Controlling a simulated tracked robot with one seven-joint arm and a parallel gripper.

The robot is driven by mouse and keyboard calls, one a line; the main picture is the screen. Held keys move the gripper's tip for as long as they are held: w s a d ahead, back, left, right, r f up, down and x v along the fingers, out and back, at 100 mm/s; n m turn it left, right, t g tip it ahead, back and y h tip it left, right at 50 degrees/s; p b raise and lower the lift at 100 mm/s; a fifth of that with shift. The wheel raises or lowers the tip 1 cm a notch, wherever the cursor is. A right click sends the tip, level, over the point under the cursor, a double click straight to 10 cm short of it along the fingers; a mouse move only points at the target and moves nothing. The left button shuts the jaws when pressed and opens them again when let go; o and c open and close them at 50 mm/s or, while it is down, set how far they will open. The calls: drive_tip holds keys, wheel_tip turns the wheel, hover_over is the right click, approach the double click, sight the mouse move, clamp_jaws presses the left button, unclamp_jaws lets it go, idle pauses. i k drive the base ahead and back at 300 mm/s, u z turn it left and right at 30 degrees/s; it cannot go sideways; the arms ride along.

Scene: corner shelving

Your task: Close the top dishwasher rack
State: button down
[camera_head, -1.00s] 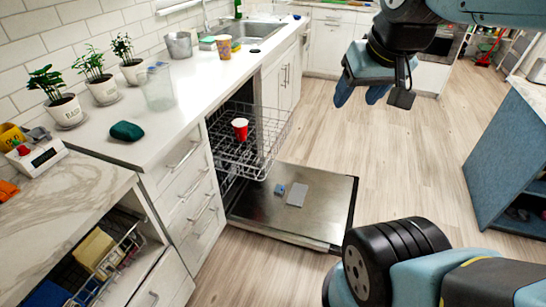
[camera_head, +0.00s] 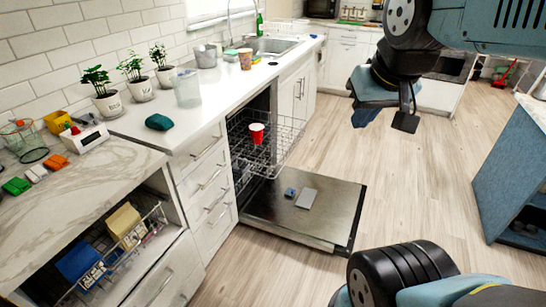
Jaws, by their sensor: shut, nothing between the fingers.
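The top dishwasher rack (camera_head: 280,142) is a wire basket pulled out of the dishwasher under the counter. A red cup (camera_head: 257,133) stands in it. The dishwasher door (camera_head: 262,212) is folded down flat below the rack, with a small blue item (camera_head: 290,192) and a grey tablet-like piece (camera_head: 306,199) lying on it. My gripper (camera_head: 368,108) is at the upper right, well to the right of the rack and touching nothing.
The white counter (camera_head: 135,125) holds several potted plants, a clear jar (camera_head: 187,90) and a green cloth-like item (camera_head: 159,122). An open drawer (camera_head: 135,262) stands at lower left. A blue-sided island (camera_head: 505,185) is at right. The wooden floor (camera_head: 410,190) between is clear.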

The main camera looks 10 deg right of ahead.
sight(254, 163)
drive_tip(key=u, duration=0.35)
drive_tip(key=i, duration=1.1)
drive_tip(key=z, duration=0.3)
